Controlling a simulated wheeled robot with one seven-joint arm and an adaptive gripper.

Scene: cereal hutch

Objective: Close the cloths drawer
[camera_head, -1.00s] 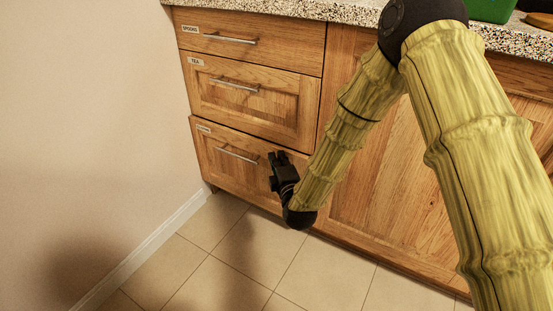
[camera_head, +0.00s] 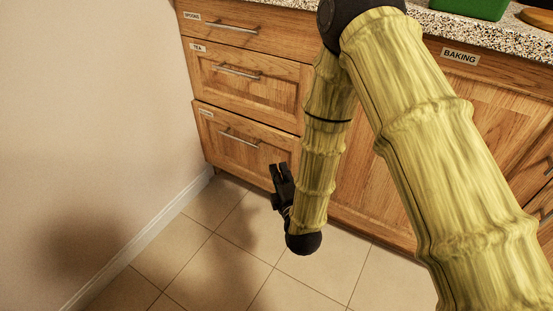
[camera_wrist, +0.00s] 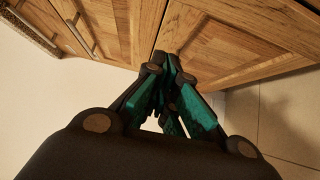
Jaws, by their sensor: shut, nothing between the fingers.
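The lowest drawer (camera_head: 225,137) in the left stack has a wooden front, a silver bar handle (camera_head: 239,138) and a small label too small to read. Its front looks flush with the drawers above, with no gap that I can see. My gripper (camera_head: 279,168) is in front of this drawer's right end, low over the floor, shut and empty. I cannot tell whether it touches the wood. In the wrist view my gripper's fingers (camera_wrist: 165,68) are together, with wooden fronts beyond them.
The tea drawer (camera_head: 227,67) and spoons drawer (camera_head: 232,25) above are shut. A pale wall (camera_head: 90,110) with a white baseboard stands close on the left. A cabinet labelled baking (camera_head: 460,56) is at right. The tiled floor (camera_head: 200,250) in front is clear.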

